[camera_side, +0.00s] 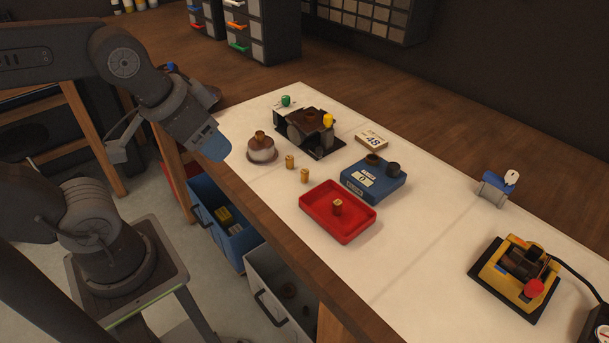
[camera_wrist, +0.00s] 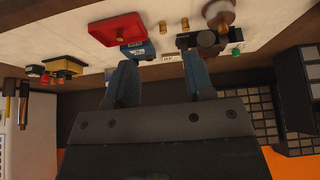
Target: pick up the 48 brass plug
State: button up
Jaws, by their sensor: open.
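Two small brass plugs stand on the white work surface, one nearer the round base (camera_side: 290,161) and one nearer the tray (camera_side: 304,175). Another brass plug (camera_side: 337,207) stands in the red tray (camera_side: 318,222), and a brass piece (camera_side: 260,134) sits on top of a round base (camera_side: 261,151). I cannot read a number on any plug. A small card marked 48 (camera_side: 372,139) lies behind the blue box. My gripper (camera_side: 214,148) is open and empty, above the bench's left edge, left of the plugs. In the wrist view, two plugs (camera_wrist: 163,27) (camera_wrist: 185,24) show beyond my gripper (camera_wrist: 160,75).
A blue box with a display (camera_side: 373,181) stands behind the tray. A black fixture with green and yellow knobs (camera_side: 309,133) stands behind the round base. A yellow-and-black device (camera_side: 515,274) and a blue-grey clamp (camera_side: 495,188) are at right. The right middle of the surface is clear.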

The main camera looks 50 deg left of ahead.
jog(key=n+g, duration=0.6)
jog(key=n, duration=1.3)
send_over(305, 171)
notch_tip(305, 171, down, 3)
jog(key=f, duration=0.8)
jog(key=shift+w+a+f, duration=0.15)
jog(key=shift+a+f, duration=0.05)
jog(key=shift+a, duration=0.15)
jog(key=shift+d+f, duration=0.15)
jog(key=shift+f, duration=1.15)
jog(key=shift+d+f, duration=0.15)
jog(key=shift+f, duration=1.15)
jog(key=shift+c, duration=0.4)
grip_shut()
